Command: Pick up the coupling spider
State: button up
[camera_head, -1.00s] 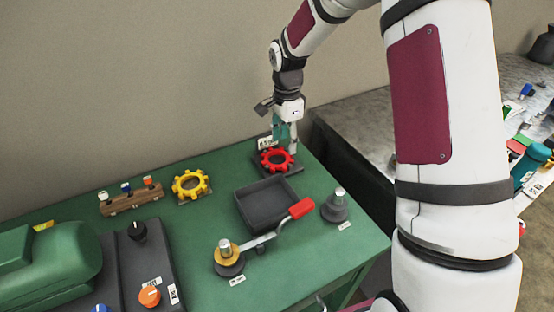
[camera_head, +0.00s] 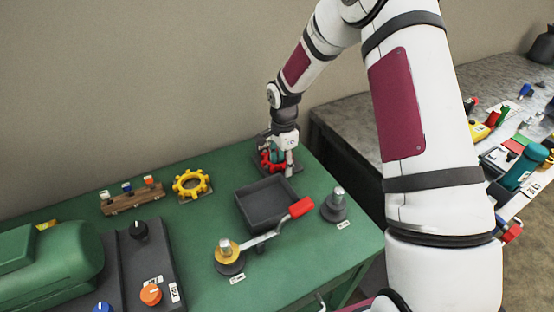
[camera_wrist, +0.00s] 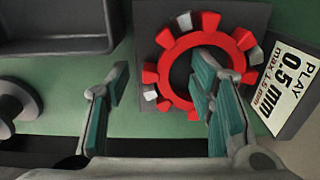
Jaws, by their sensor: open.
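A red toothed ring (camera_head: 266,161), which looks like the coupling spider, lies flat on a dark square plate at the table's back right corner. In the wrist view the red ring (camera_wrist: 171,86) shows several red teeth and a few grey ones. My gripper (camera_head: 282,166) is low over the ring and partly hides it in the head view. In the wrist view my gripper (camera_wrist: 161,72) is open. Its right finger is over the ring's central opening, and its left finger is outside the ring's left side. Whether either finger touches the ring is unclear.
A label plate reading "PLAY 0.5 mm" (camera_wrist: 290,85) stands close right of the ring. A dark tray (camera_head: 247,208) is in front of it. A yellow toothed ring (camera_head: 178,189) lies farther left. A red-handled crank (camera_head: 299,208) and a grey post (camera_head: 335,208) stand nearer.

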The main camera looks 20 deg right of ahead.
grip_shut()
jog(key=shift+r, duration=0.1)
